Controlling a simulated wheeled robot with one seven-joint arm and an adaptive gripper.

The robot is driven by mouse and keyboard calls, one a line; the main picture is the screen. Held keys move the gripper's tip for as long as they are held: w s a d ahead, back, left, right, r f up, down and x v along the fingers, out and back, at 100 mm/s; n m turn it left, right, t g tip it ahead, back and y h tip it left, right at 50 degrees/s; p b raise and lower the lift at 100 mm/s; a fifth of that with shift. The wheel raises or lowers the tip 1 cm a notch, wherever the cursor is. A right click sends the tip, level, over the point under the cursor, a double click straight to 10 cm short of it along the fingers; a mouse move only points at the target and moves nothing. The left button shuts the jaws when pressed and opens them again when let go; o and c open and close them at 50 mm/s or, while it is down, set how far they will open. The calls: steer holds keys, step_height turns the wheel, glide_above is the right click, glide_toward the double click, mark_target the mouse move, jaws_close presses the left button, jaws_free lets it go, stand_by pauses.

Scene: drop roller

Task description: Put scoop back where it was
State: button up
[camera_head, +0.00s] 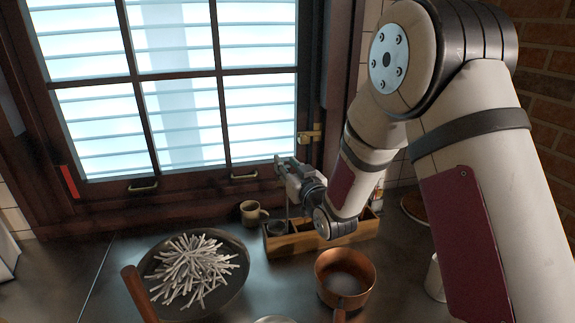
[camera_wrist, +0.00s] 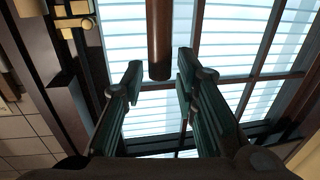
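My gripper (camera_head: 283,167) is in front of the window, above the left part of a wooden box (camera_head: 330,239). In the wrist view its two fingers (camera_wrist: 158,68) are apart, with a clear gap between the tips. A dark brown rounded rod (camera_wrist: 159,40), like a handle, comes in from the top edge and ends near the fingertips. It touches neither finger there. I cannot tell whether it belongs to the scoop. No scoop head can be made out in either view. A thin upright shape shows below my gripper in the head view.
A dark pan (camera_head: 236,286) heaped with pale sticks stands at left, its brown handle (camera_head: 138,294) pointing forward. A mug (camera_head: 250,213) stands beside the box. A copper pot (camera_head: 345,266) is in front of it. The window frame (camera_head: 135,95) and brass latch (camera_head: 310,134) are close behind.

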steer(key=shift+r, duration=0.5)
steer(key=v, duration=1.2)
steer(key=s+d+r+m+g+h, duration=0.2)
steer(key=s+d+r+g+h, duration=0.35)
steer(key=s+d, duration=0.2)
steer(key=s+d+r+m+g, duration=0.1)
steer(key=s+d+g, duration=0.1)
steer(key=s, duration=0.9)
steer(key=s+d+r+m+g+h, duration=0.1)
steer(key=s+g, duration=0.3)
steer(key=s, duration=0.7)
steer(key=shift+s+d+r, duration=0.2)
steer(key=shift+s+d, duration=0.1)
steer(key=shift+d, duration=0.25)
